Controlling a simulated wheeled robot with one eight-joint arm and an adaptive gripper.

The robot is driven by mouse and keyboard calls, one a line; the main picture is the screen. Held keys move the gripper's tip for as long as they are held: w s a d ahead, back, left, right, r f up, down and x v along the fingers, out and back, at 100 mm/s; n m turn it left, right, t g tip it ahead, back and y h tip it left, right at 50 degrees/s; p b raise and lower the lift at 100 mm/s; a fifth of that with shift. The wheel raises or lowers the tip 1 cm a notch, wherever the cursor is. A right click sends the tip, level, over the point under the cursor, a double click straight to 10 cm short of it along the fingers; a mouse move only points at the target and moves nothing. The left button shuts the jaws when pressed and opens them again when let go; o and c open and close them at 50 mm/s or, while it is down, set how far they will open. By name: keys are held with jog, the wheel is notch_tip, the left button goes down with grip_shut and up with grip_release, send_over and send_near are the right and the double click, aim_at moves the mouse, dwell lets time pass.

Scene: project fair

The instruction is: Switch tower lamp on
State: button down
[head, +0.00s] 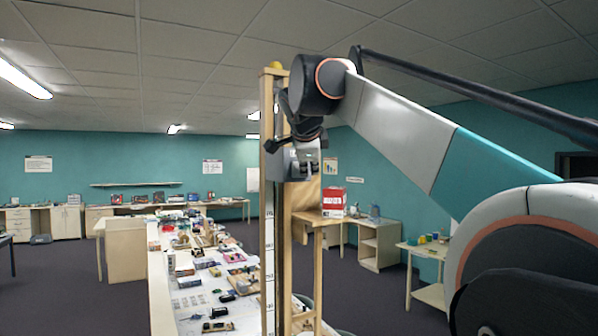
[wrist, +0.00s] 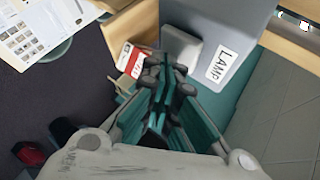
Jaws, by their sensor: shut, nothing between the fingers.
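A tall wooden tower (head: 268,210) stands at the middle of the head view with a small yellow dome (head: 274,66) on top; I cannot tell whether it is lit. A grey box (head: 293,165) is mounted on the tower. The wrist view shows the box's face (wrist: 225,35) with a white label reading LAMP (wrist: 222,65) and a pale grey block, perhaps the switch (wrist: 181,46), at its left edge. My gripper (wrist: 165,68) is shut and empty, its fingertips close to this block; contact cannot be told. In the head view my gripper is partly hidden by my wrist.
A long table (head: 190,300) crowded with small items runs along the left. Side tables stand at the right wall. Open carpet lies left of the long table.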

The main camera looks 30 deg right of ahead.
dwell(0.4)
jog(key=shift+w+p, duration=0.35)
jog(key=shift+w, duration=0.05)
jog(key=shift+s, duration=0.5)
jog(key=s, duration=0.6)
jog(key=shift+b, duration=0.3)
dwell(0.3)
